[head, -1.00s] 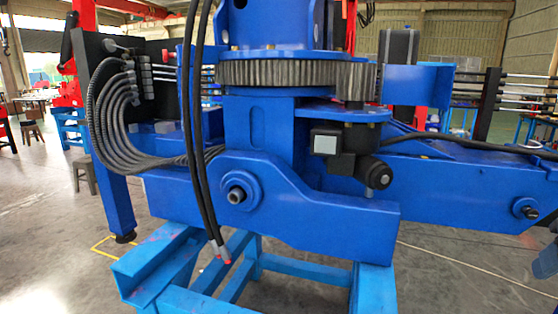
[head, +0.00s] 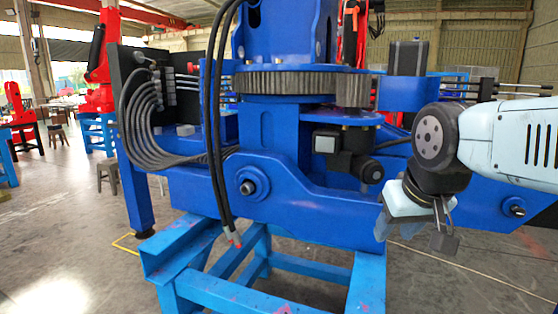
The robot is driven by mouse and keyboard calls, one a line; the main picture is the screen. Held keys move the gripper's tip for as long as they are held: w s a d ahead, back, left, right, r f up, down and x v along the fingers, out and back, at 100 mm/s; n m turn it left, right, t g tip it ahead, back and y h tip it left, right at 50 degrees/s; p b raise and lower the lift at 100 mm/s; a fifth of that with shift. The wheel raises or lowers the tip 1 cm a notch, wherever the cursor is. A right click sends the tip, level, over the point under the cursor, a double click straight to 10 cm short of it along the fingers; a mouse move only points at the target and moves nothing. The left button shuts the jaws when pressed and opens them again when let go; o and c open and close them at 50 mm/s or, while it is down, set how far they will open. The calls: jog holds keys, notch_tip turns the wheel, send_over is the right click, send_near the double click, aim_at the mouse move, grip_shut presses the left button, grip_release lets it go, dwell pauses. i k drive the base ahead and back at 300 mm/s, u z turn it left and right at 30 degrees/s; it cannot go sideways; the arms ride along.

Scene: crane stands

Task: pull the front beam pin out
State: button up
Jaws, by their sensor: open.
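The blue crane beam carries a round boss with a dark pin end (head: 248,187) at its middle left. A second, smaller pin end (head: 515,208) shows on the beam arm at the far right. I cannot tell which of them is the front beam pin. My gripper (head: 444,241) hangs at the right, tilted down, in front of the beam and between the two pin ends in the picture. It is open and touches neither pin. My wrist and arm hide part of the right beam.
The crane stands on a light blue steel frame (head: 190,243). Black hoses (head: 217,130) hang down in front of the beam, left of the round boss. A black motor block (head: 345,152) sits above the beam. Grey floor is free at the lower left and lower right.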

aim_at(518, 212)
jog(key=u, duration=0.95)
jog(key=i, duration=0.1)
jog(key=z, duration=2.9)
jog(key=i, duration=0.35)
jog(key=z, duration=0.55)
